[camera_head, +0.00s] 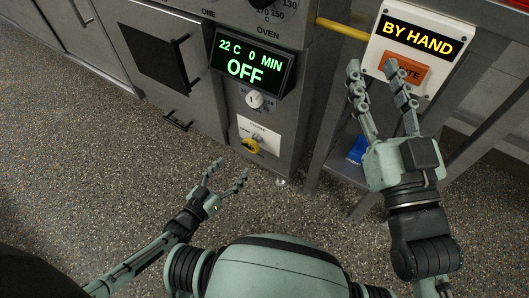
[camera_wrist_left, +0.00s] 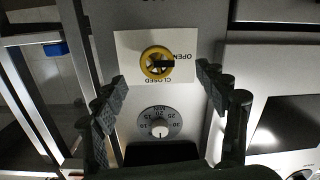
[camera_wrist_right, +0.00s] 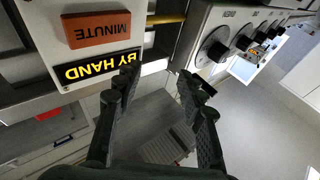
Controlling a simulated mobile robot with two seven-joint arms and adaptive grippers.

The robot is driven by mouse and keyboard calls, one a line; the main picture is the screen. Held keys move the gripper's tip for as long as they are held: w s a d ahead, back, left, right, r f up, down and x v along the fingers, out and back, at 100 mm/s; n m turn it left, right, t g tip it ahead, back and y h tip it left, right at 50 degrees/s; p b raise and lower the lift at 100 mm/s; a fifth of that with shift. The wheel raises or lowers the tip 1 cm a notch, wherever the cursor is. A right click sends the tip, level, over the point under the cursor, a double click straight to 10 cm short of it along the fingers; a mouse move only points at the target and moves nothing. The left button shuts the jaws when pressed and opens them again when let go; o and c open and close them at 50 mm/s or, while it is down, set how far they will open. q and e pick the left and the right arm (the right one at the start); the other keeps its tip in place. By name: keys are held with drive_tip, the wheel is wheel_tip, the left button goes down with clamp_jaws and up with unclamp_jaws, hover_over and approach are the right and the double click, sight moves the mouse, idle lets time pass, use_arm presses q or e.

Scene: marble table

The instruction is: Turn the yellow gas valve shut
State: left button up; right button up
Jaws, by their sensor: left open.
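The yellow round gas valve (camera_head: 250,146) sits on a white plate low on the oven's front panel. In the left wrist view the valve (camera_wrist_left: 157,63) is seen upside down, its black mark pointing toward the word OPEN; CLOSED is printed on another side. My left gripper (camera_head: 226,172) is open and empty, apart from the valve and facing it, with its fingers to either side of the valve in the left wrist view. My right gripper (camera_head: 373,72) is open and empty at the BY HAND panel; whether it touches the panel cannot be told.
The orange MINUTE button (camera_head: 407,71) is on the BY HAND panel (camera_head: 377,61). A white timer knob (camera_head: 255,100) and a display (camera_head: 246,62) reading OFF are above the valve. A blue object (camera_head: 357,149) stands under the table at right. The speckled floor (camera_head: 80,180) is clear.

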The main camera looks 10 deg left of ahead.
sight(249, 148)
use_arm(q)
drive_tip(key=shift+t+h, duration=0.4)
drive_tip(key=x, duration=0.4)
drive_tip(key=b+x, duration=0.1)
drive_tip(key=x, duration=0.3)
drive_tip(key=shift+d+r, duration=0.15)
drive_tip(key=shift+r, duration=0.05)
use_arm(e)
wheel_tip(249, 148, up, 6)
drive_tip(key=s+d+t, duration=0.1)
drive_tip(key=s+t, duration=0.1)
drive_tip(key=t, duration=0.1)
drive_tip(key=shift+d+f+y, duration=0.15)
drive_tip(key=shift+f+y, duration=0.1)
drive_tip(key=shift+y, duration=0.15)
use_arm(q)
drive_tip(key=shift+c, duration=0.5)
drive_tip(key=c, duration=1.1)
drive_tip(key=shift+o, duration=0.2)
